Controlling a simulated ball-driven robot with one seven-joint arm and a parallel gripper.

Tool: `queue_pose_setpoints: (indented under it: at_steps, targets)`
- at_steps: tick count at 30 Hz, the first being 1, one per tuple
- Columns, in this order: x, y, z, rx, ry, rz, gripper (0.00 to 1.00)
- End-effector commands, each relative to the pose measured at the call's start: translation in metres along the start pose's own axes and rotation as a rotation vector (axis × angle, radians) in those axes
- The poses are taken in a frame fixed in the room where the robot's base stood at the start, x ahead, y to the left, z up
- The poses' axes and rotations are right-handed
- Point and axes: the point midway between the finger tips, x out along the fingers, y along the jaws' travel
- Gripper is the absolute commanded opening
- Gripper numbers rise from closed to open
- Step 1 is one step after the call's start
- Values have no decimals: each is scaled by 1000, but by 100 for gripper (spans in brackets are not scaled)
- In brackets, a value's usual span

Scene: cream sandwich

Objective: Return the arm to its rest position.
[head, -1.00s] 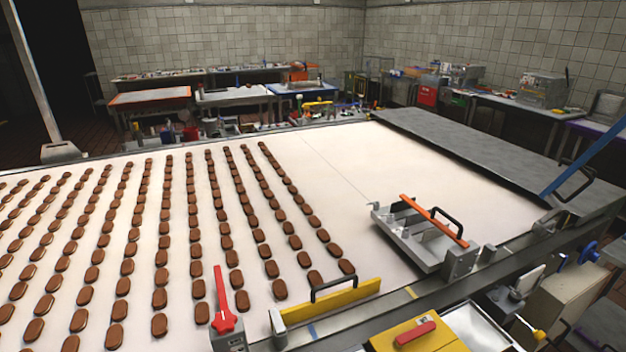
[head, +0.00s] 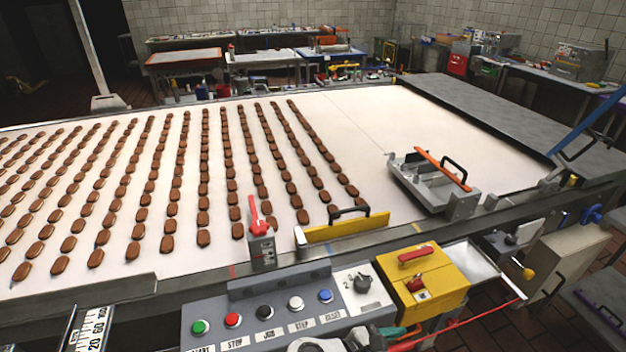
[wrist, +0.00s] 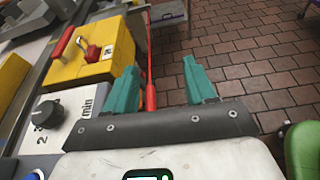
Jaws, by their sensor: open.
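My gripper (wrist: 160,88) shows in the wrist view with its two teal fingers spread apart and nothing between them. It is beside the yellow box (wrist: 82,50) with the red handle, over the brick floor. In the head view, part of my arm shows at the bottom edge, below the yellow box (head: 440,284). The fingers are small and partly cut off there.
The control panel (head: 232,343) with coloured buttons and a dial is left of the yellow box. A red rod (wrist: 150,60) runs close to the fingers. The conveyor (head: 440,130) carries rows of brown biscuits. Open brick floor (wrist: 250,50) is at the right.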

Motion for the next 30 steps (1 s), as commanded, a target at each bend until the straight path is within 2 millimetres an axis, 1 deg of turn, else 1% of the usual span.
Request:
queue_pose_setpoints:
  at_steps: [1,8,11,17,20,23,24,26,27,30]
  targets:
    - [7,-6,-4,27,20,-14,55]
    - [29,-31,-17,154,114,-71,55]
    - [40,-46,-24,227,164,-107,55]
    - [66,-87,-44,437,296,-217,55]
    - [78,-113,-56,578,374,-296,55]
    - [89,-147,-70,763,466,-408,55]
    - [92,-164,-76,854,509,-466,55]
    - [94,-188,-83,1001,572,-563,55]
    - [93,-204,-87,1099,611,-630,55]
    - [84,-235,-92,1322,695,-793,55]
